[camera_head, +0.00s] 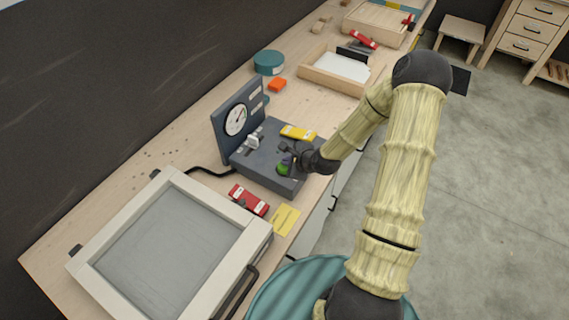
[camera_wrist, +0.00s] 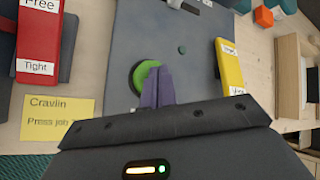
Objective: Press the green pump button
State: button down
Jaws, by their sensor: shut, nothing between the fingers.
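The green pump button (camera_head: 283,170) is round and sits on top of the dark grey console (camera_head: 262,177) on the wooden bench. In the wrist view the green button (camera_wrist: 137,78) is partly covered by my purple fingers. My gripper (camera_head: 290,160) is shut and empty, with its fingertips (camera_wrist: 158,76) over the right part of the button. I cannot tell whether the fingertips touch the button or hover just above it.
The console carries an upright gauge panel (camera_head: 235,120), a pale lever (camera_head: 253,141) and a yellow labelled part (camera_head: 298,132). A red labelled block (camera_head: 249,200) and yellow note (camera_head: 284,219) lie nearby. A large framed screen unit (camera_head: 166,252) stands at the front left.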

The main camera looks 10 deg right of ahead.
jog(key=shift+r+p, duration=0.35)
jog(key=shift+r, duration=0.2)
jog(key=shift+r, duration=0.1)
notch_tip(320, 180, up, 6)
jog(key=p, duration=0.5)
dwell(0.5)
jog(key=s+r+n+g+h, duration=0.2)
jog(key=s+r+n, duration=0.6)
jog(key=s+n, duration=0.2)
jog(key=s+r+n+g+h, duration=0.2)
jog(key=s+r+n+g, duration=0.1)
jog(key=s+r+n, duration=0.5)
jog(key=s+n, duration=0.2)
jog(key=n, duration=0.1)
jog(key=shift+s+a+n+g+b, duration=0.2)
jog(key=shift+a+n+g+b, duration=0.1)
jog(key=shift+b, duration=0.1)
